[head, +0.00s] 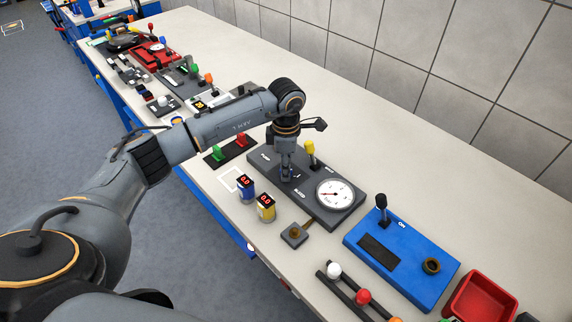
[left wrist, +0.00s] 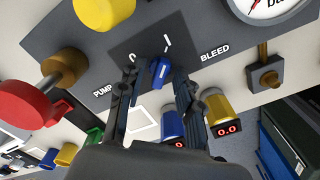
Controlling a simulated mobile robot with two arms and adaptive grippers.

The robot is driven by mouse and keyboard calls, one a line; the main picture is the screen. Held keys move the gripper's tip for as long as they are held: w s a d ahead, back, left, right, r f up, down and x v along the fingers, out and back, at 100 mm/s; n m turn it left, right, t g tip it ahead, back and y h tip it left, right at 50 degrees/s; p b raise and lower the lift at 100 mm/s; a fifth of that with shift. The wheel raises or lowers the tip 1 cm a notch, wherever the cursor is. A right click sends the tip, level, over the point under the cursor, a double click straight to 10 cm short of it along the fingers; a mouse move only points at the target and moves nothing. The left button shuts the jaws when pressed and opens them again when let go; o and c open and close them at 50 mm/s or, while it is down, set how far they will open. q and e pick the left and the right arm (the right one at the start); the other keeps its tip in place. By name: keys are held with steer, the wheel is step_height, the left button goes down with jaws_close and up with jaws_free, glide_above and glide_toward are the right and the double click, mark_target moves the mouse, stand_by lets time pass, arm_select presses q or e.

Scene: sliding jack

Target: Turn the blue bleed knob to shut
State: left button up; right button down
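The blue bleed knob (left wrist: 160,72) sits on a dark square plate between the PUMP and BLEED labels, with two white marks above it; its upper end leans toward the right mark. My left gripper (left wrist: 155,84) is open, with one finger on each side of the knob and visible gaps between. Whether either finger touches it is unclear. In the head view my left gripper (head: 286,176) points down over the dark grey panel (head: 316,208) and hides the knob. A round white gauge (head: 334,194) is on the same panel. My right gripper is not in view.
A yellow-topped lever (head: 310,149) stands behind the gripper. Blue (head: 246,188) and yellow (head: 266,207) canisters with 0.0 displays stand in front of the panel. A blue box (head: 400,260) and red bin (head: 480,298) are at right. A tiled wall runs behind the bench.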

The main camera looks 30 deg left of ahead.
arm_select(q)
jaws_close()
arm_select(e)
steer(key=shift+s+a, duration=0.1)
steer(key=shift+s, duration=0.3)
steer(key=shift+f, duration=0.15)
arm_select(q)
steer(key=n+b, duration=0.1)
steer(key=n, duration=0.1)
steer(key=shift+n, duration=0.4)
steer(key=n+b, duration=0.1)
steer(key=n, duration=0.2)
steer(key=shift+n+b, duration=0.3)
steer(key=shift+b, duration=0.1)
steer(key=n+b, duration=0.1)
steer(key=n, duration=0.4)
steer(key=n+b, duration=0.1)
steer(key=n, duration=0.5)
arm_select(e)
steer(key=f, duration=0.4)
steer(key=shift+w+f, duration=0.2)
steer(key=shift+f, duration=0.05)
arm_select(q)
steer(key=shift+r+n, duration=0.1)
steer(key=shift+n, duration=0.3)
